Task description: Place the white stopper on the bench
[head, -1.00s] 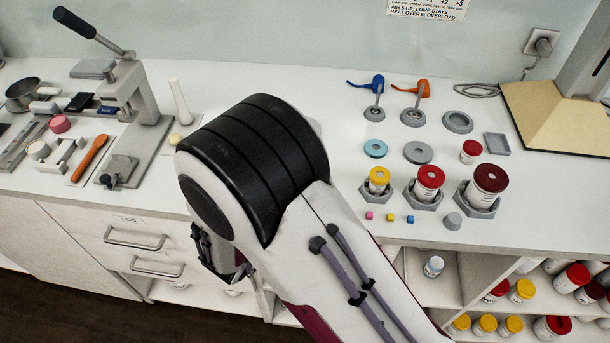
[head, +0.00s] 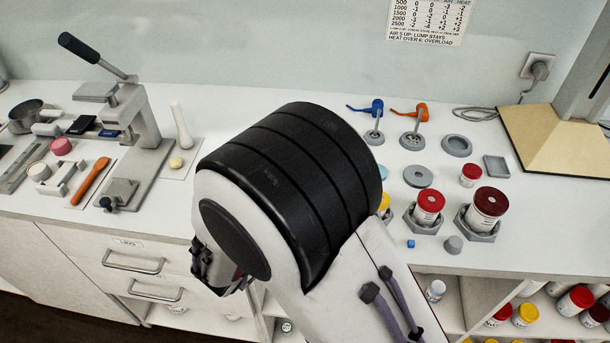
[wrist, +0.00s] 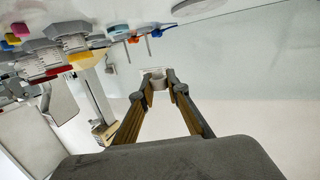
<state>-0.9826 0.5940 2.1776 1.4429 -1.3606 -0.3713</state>
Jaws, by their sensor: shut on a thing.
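In the wrist view my gripper (wrist: 158,77) is shut on a small pale piece, which looks like the white stopper (wrist: 158,84). The piece sits between the two fingertips, and only part of it shows. In the head view my arm covers the fingertips and the stopper; only dark gripper parts show in front of the drawers. The white bench (head: 545,220) runs across the head view, behind and to both sides of my arm.
A lever press (head: 140,115) stands at left, with a white pestle (head: 181,125) beside it. At right are jars in grey holders, including a red-lidded jar (head: 429,205), and a grey cone (head: 453,244). Bare bench lies at the far right front.

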